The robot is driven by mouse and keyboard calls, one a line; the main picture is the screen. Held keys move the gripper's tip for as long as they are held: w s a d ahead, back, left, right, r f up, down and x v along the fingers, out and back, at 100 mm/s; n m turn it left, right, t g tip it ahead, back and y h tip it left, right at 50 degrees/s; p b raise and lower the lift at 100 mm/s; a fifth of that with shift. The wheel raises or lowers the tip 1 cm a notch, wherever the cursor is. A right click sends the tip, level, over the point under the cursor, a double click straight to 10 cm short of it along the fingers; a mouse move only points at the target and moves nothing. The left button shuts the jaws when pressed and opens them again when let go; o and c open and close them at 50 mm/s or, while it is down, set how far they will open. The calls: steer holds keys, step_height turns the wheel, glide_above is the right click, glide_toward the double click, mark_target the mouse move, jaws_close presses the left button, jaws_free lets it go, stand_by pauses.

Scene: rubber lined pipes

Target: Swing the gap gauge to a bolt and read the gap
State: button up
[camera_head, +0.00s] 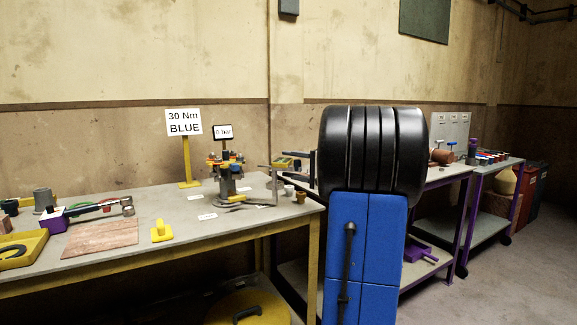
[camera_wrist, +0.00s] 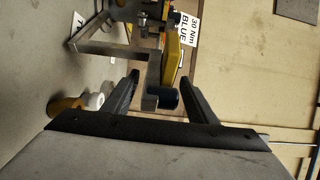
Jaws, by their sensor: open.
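The pipe flange assembly (camera_head: 228,178) with yellow and orange parts stands on the workbench; part of it shows at the top of the wrist view (camera_wrist: 125,12). A grey angled metal arm, seemingly the gap gauge (camera_head: 274,181), reaches out on its right side. My gripper (camera_wrist: 160,80) is open, one finger on each side of the bar and knob, with gaps visible. In the head view my gripper (camera_head: 298,168) is partly hidden by my arm. Individual bolts and any gap reading are too small to make out.
A sign reading "30 Nm BLUE" (camera_head: 184,122) and a "0 bar" display (camera_head: 222,132) stand behind the assembly. A small brass cup (camera_head: 300,197) and a white cup (camera_head: 289,190) sit near the bench's right edge.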

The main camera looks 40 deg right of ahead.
steer(key=shift+w, duration=0.45)
